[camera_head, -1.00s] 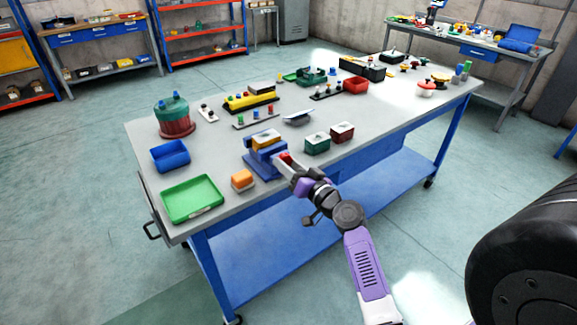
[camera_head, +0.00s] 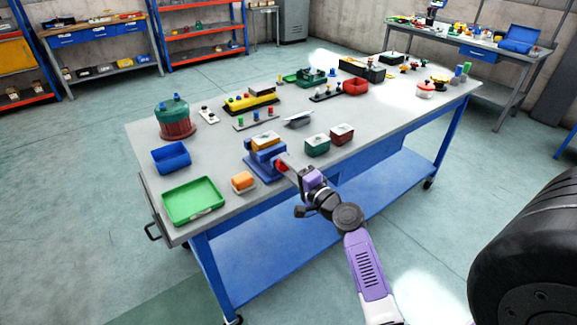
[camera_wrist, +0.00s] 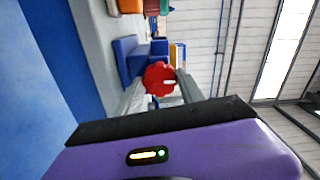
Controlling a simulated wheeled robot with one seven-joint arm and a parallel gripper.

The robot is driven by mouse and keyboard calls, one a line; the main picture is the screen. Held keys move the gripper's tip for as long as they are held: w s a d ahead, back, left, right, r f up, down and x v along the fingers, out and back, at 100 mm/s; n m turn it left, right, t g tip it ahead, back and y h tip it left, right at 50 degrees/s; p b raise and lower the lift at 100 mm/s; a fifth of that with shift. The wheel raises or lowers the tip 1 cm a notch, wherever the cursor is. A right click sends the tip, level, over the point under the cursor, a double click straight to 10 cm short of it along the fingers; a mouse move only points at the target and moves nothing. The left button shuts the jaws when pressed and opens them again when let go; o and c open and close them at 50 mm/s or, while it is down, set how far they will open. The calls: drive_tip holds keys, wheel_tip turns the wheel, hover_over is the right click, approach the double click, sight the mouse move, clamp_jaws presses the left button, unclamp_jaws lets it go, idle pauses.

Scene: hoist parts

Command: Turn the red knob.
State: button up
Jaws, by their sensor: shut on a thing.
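The red knob (camera_wrist: 159,78) has a scalloped rim and a pale mark on its face. It sits on the front of a blue fixture (camera_head: 262,163) near the table's front edge, which also shows in the wrist view (camera_wrist: 126,58). My gripper (camera_head: 286,165) reaches the knob from the front. In the wrist view my gripper (camera_wrist: 160,88) has one grey finger on each side of the knob and is shut on it. In the head view the knob is mostly hidden by the fingers. An orange-yellow block lies on top of the fixture.
An orange block (camera_head: 242,181) and a green tray (camera_head: 193,200) are left of the fixture. A dark green box (camera_head: 317,144) and a dark red box (camera_head: 342,133) stand to its right. A blue bin (camera_head: 171,157) lies behind left.

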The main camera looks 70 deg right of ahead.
drive_tip(key=shift+d+m+p, duration=0.1)
drive_tip(key=shift+m+p, duration=0.45)
drive_tip(key=shift+m, duration=1.55)
drive_tip(key=shift+s, duration=0.1)
drive_tip(key=o, duration=1.4)
drive_tip(key=shift+c, duration=0.2)
drive_tip(key=b+v, duration=0.1)
drive_tip(key=v, duration=0.6)
drive_tip(key=shift+s+a+b, duration=0.3)
